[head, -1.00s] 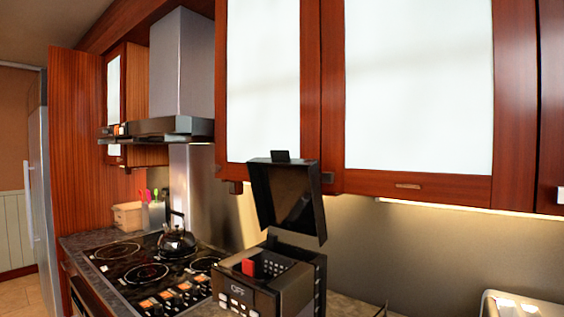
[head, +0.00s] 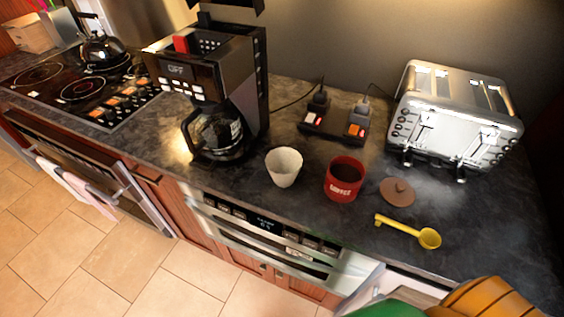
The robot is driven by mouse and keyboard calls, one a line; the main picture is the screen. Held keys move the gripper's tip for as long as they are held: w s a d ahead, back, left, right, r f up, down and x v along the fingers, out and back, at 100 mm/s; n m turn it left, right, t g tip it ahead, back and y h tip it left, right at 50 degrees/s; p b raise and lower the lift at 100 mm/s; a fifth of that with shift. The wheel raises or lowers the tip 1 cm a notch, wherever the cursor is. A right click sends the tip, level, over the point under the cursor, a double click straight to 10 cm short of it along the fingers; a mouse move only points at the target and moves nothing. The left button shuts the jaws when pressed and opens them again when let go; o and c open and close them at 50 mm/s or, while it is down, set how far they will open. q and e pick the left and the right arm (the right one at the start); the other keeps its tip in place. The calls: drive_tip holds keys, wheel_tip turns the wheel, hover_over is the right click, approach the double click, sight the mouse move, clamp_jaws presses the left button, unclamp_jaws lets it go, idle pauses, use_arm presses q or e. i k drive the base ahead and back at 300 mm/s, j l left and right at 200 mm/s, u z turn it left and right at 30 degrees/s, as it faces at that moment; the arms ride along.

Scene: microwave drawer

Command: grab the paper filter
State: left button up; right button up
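The white paper filter (head: 284,168) stands on the dark countertop, upright with its wide opening up. It looks like a small ribbed cup and appears empty. It is right of the coffee maker's glass carafe (head: 216,132) and left of a red coffee can (head: 343,179), apart from both. It lies a short way behind the counter's front edge. Neither of my grippers shows in the head view, so their state is hidden.
The coffee maker (head: 240,85) has its lid open. A power strip (head: 335,123) and toaster (head: 455,115) stand behind. A brown lid (head: 397,192) and yellow scoop (head: 410,231) lie right of the can. A green and orange shape (head: 480,300), unclear what, fills the bottom right.

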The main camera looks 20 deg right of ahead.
sight(284, 164)
drive_tip(key=j+z, duration=0.25)
drive_tip(key=z, duration=0.2)
drive_tip(key=j+z, duration=0.55)
drive_tip(key=z, duration=0.3)
drive_tip(key=k+j+z, duration=0.1)
drive_tip(key=j+z, duration=0.15)
drive_tip(key=z, duration=0.15)
drive_tip(key=k+j+z, duration=0.1)
drive_tip(key=j+z, duration=0.15)
drive_tip(key=z, duration=0.2)
drive_tip(key=k+j+z, duration=0.15)
drive_tip(key=z, duration=0.25)
